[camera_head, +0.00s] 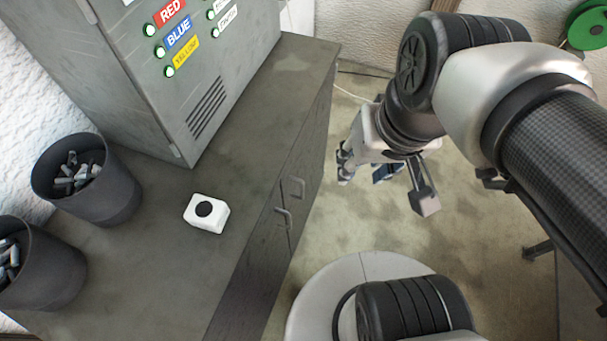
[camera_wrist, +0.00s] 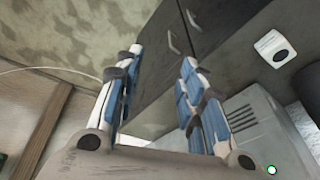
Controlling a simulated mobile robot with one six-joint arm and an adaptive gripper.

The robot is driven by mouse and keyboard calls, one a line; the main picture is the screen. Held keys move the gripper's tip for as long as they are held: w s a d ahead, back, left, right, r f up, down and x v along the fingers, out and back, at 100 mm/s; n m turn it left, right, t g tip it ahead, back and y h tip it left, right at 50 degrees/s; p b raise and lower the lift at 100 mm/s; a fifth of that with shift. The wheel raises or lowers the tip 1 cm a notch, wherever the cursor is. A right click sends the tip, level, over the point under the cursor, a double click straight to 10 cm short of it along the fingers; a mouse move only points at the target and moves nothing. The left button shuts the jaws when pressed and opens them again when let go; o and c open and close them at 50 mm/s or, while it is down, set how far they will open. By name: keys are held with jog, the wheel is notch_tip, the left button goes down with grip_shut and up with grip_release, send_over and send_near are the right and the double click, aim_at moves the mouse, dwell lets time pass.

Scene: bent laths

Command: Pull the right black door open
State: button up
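The dark cabinet front has two doors side by side, each with a small bar handle. The right black door (camera_head: 309,164) is the farther one in the head view, with its handle (camera_head: 294,187) near the seam; it looks shut. In the wrist view this door (camera_wrist: 152,88) and its handle (camera_wrist: 172,43) show between and beyond the fingers. The left door's handle (camera_head: 283,217) is close beside it. My gripper (camera_head: 362,174) is to the right of the cabinet, apart from the handle. Its blue-padded fingers (camera_wrist: 161,60) are spread and empty.
On the cabinet top (camera_head: 262,125) stand a grey control box (camera_head: 190,75) with labels, a white box with a black button (camera_head: 207,213) and two dark bins (camera_head: 88,180). The floor (camera_head: 360,225) in front of the doors looks clear, apart from my base.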

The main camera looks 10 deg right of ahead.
jog(key=w+f+m+g+y, duration=0.1)
jog(key=w+f, duration=0.1)
jog(key=w+d+f+m+g+y, duration=0.1)
jog(key=w+f+m+g, duration=0.1)
jog(key=w, duration=0.1)
jog(key=w+d+f+m+g+y, duration=0.1)
jog(key=w+f+m+y, duration=0.1)
jog(key=shift+w+f+g, duration=0.3)
jog(key=shift+w+f, duration=0.1)
jog(key=shift+c, duration=0.3)
jog(key=w+d+f+m+y, duration=0.3)
jog(key=w+f+m+y, duration=0.15)
jog(key=f, duration=0.55)
jog(key=m+t+y+b, duration=0.1)
jog(key=m+t+y, duration=0.65)
jog(key=m, duration=0.35)
send_near(302, 191)
jog(key=x, duration=1)
jog(key=shift+w+d+f, duration=0.1)
jog(key=shift+w+f, duration=0.2)
jog(key=shift+f, duration=0.1)
grip_shut()
